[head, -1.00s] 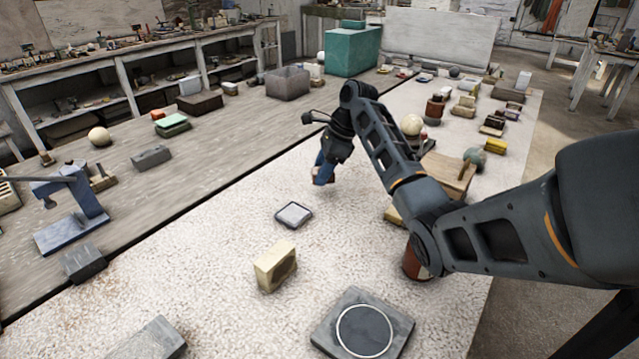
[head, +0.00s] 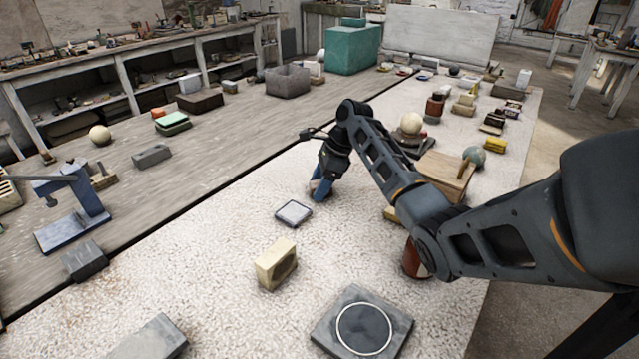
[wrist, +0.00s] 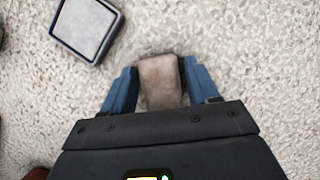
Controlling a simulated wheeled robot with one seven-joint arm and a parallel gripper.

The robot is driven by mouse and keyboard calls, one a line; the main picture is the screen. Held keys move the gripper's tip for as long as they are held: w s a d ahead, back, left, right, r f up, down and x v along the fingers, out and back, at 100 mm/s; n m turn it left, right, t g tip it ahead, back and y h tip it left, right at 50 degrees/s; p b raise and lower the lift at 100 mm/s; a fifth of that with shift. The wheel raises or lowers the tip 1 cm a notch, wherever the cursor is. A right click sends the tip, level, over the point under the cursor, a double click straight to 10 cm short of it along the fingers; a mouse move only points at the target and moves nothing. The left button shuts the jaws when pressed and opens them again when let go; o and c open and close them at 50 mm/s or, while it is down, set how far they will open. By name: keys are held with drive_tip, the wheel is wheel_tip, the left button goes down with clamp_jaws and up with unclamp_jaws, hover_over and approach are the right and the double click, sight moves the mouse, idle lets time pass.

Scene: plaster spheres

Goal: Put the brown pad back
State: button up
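My gripper (head: 320,192) points down at the speckled pale tabletop (head: 225,255), near the middle of the head view. In the wrist view the blue fingers (wrist: 160,88) stand on either side of a brown pad (wrist: 160,80), and they look shut on it. The pad is at or just above the tabletop; I cannot tell whether it touches. In the head view the fingers mostly hide the pad.
A small dark-rimmed tray (head: 293,213) lies just in front of the gripper; it also shows in the wrist view (wrist: 88,26). A cream block (head: 275,264) and a grey plate with a ring (head: 363,328) are nearer. A wooden block (head: 445,176) stands to the right.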

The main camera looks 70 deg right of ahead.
drive_tip(key=shift+o, duration=0.9)
drive_tip(key=v, duration=1.2)
drive_tip(key=shift+r, duration=0.15)
